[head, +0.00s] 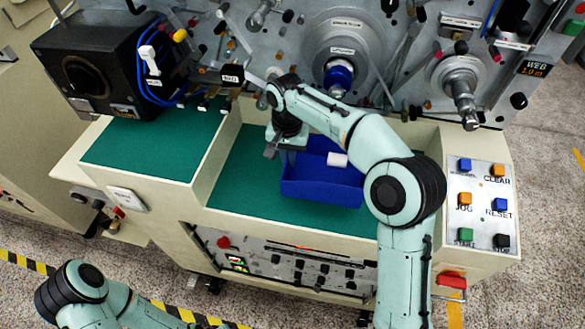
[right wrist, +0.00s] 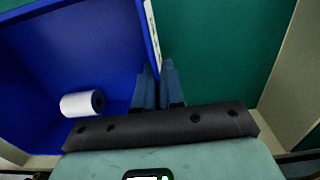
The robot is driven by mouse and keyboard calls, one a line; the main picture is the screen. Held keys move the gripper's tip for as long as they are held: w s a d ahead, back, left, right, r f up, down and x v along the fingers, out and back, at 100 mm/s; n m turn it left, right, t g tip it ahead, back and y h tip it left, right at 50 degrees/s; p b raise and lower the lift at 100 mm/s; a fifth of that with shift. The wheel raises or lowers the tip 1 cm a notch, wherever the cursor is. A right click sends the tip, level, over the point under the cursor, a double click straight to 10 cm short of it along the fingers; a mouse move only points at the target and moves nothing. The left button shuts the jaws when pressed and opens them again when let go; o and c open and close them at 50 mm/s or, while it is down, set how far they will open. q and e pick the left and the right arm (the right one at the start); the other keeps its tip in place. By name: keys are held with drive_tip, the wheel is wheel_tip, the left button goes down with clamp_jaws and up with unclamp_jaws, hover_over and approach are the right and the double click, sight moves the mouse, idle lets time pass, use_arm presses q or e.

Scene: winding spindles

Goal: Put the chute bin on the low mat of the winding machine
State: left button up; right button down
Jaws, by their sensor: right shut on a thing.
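The chute bin (head: 322,190) is a blue open box in the recessed low part of the winding machine, over the green low mat (head: 240,185). Whether its base touches the mat I cannot tell. A white roll (head: 337,160) lies inside it. My right gripper (head: 288,157) is shut on the bin's left wall in the head view. In the right wrist view the fingers (right wrist: 158,88) pinch the wall of the bin (right wrist: 75,45), and the roll (right wrist: 82,104) shows a dark core. My left arm shows at the lower left, but its gripper is out of view.
A raised green shelf (head: 150,145) and a black box (head: 105,60) are left of the recess. Cream walls border the recess. A button panel (head: 482,205) is at right. Spindles and a blue-cored reel (head: 338,76) stick out from the back panel. Bare mat lies left of the bin.

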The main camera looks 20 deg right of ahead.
use_arm(q)
drive_tip(key=shift+s+f, duration=0.2)
drive_tip(key=shift+f, duration=0.25)
use_arm(e)
drive_tip(key=shift+w+f, duration=0.15)
drive_tip(key=shift+f, duration=2.1)
use_arm(q)
drive_tip(key=shift+b, duration=0.3)
use_arm(e)
drive_tip(key=shift+f, duration=0.15)
drive_tip(key=c, duration=1.2)
unclamp_jaws()
drive_tip(key=shift+c, duration=0.2)
use_arm(q)
drive_tip(key=w+r+p, duration=0.2)
drive_tip(key=r, duration=0.1)
drive_tip(key=shift+w+r, duration=0.1)
drive_tip(key=shift+w, duration=0.2)
use_arm(e)
wheel_tip(320, 180, up, 12)
